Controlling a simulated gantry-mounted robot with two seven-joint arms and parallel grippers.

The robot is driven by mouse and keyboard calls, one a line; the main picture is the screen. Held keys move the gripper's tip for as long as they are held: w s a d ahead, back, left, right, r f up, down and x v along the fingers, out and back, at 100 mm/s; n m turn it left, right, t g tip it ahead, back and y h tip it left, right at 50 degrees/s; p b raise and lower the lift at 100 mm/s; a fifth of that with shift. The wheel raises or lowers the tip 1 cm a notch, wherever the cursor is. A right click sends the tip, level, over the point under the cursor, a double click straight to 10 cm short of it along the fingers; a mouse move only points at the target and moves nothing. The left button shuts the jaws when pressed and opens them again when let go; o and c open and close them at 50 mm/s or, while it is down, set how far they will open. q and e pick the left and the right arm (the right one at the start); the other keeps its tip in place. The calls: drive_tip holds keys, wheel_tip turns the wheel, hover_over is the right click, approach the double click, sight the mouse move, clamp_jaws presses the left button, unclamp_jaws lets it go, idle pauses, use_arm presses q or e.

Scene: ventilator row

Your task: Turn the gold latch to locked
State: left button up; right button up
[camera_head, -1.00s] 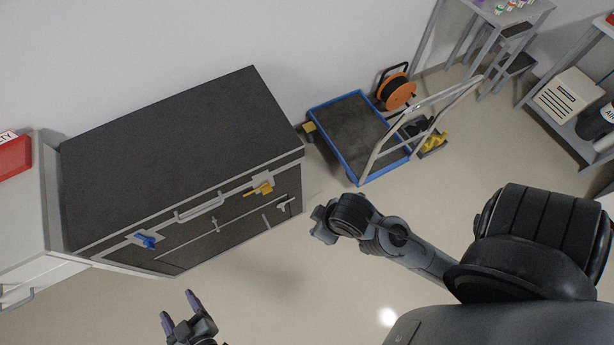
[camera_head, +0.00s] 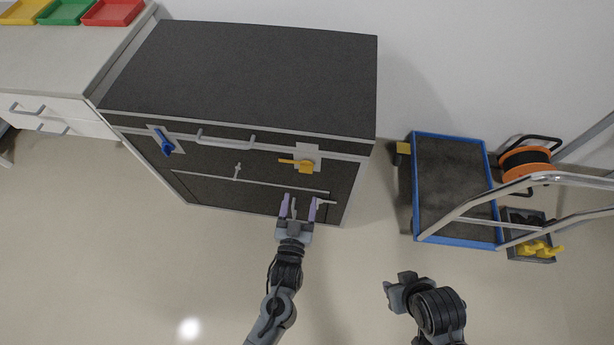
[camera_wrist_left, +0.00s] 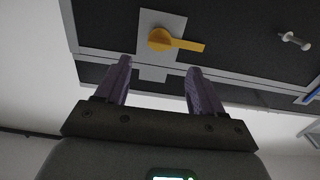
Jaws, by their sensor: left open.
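The gold latch (camera_head: 305,166) is on a pale plate at the upper right of the dark cabinet's front. Its handle lies about level and points left in the head view. In the left wrist view the gold latch (camera_wrist_left: 172,42) points right, just beyond the fingertips. My left gripper (camera_head: 298,204) is open and empty, with purple fingers toward the cabinet front, below the latch in the picture. In the wrist view the left gripper (camera_wrist_left: 159,68) shows a gap between its fingers and the latch. My right gripper (camera_head: 400,288) is low right, away from the cabinet; its jaws are unclear.
A blue latch (camera_head: 166,147) and a grey bar handle (camera_head: 226,139) are on the same dark cabinet (camera_head: 250,75). A blue-edged trolley (camera_head: 447,240) stands right of the cabinet, with an orange cable reel (camera_head: 526,160) behind it. The floor before the cabinet is clear.

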use_arm(q)
drive_tip(key=w+d+b, duration=0.1)
drive_tip(key=w, duration=0.8)
drive_tip(key=shift+w+d, duration=0.3)
drive_tip(key=shift+d, duration=0.05)
clamp_jaws()
